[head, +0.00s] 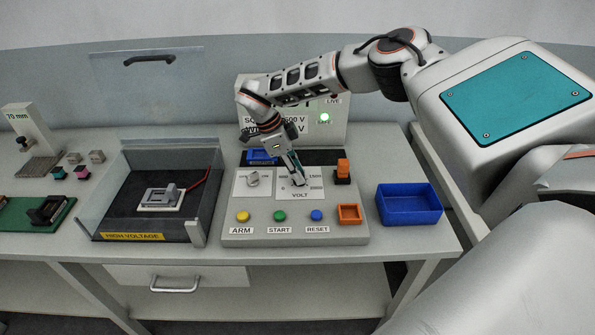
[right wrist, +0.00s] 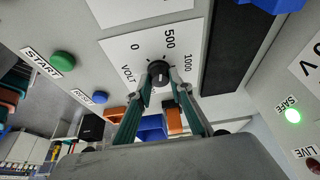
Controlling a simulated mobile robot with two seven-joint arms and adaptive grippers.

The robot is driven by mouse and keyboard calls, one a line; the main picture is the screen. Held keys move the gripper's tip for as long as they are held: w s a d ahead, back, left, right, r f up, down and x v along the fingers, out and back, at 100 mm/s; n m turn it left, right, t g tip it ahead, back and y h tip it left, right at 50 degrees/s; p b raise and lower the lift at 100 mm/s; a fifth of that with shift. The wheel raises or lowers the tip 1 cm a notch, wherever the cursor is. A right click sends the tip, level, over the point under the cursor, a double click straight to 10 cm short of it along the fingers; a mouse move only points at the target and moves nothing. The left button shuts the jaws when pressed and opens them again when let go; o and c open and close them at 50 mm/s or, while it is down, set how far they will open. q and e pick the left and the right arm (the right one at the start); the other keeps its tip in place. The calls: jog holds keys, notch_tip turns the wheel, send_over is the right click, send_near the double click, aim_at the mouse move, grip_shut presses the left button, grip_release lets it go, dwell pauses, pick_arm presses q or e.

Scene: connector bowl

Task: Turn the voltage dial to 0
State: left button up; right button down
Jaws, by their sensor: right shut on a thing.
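The voltage dial (right wrist: 158,72) is a small black knob on a white plate marked VOLT, with 0, 500 and 1,000 readable in the right wrist view. My right gripper (right wrist: 163,86) has its two green-grey fingers on either side of the knob and is shut on it. In the head view, my right gripper (head: 296,173) points down onto the VOLT plate (head: 312,193) and hides most of the dial. I cannot tell for sure which number the dial's mark points at. My left gripper is not in view.
The console (head: 300,236) has yellow, green and blue buttons along its front and a second dial (head: 253,179) to the left. Behind stands a display with a green SAFE lamp (head: 325,117). A blue bin (head: 409,205) is to the right, a clear-walled high-voltage box (head: 130,222) to the left.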

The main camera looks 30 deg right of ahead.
jog(key=n, duration=0.2)
jog(key=n+t, duration=0.2)
jog(key=n, duration=0.1)
jog(key=shift+s+n+h, duration=0.25)
jog(key=shift+n+h, duration=0.05)
jog(key=shift+n+t, duration=0.5)
jog(key=shift+n, duration=1)
jog(key=shift+f+n, duration=0.1)
jog(key=shift+n, duration=0.2)
jog(key=c, duration=1.8)
grip_release()
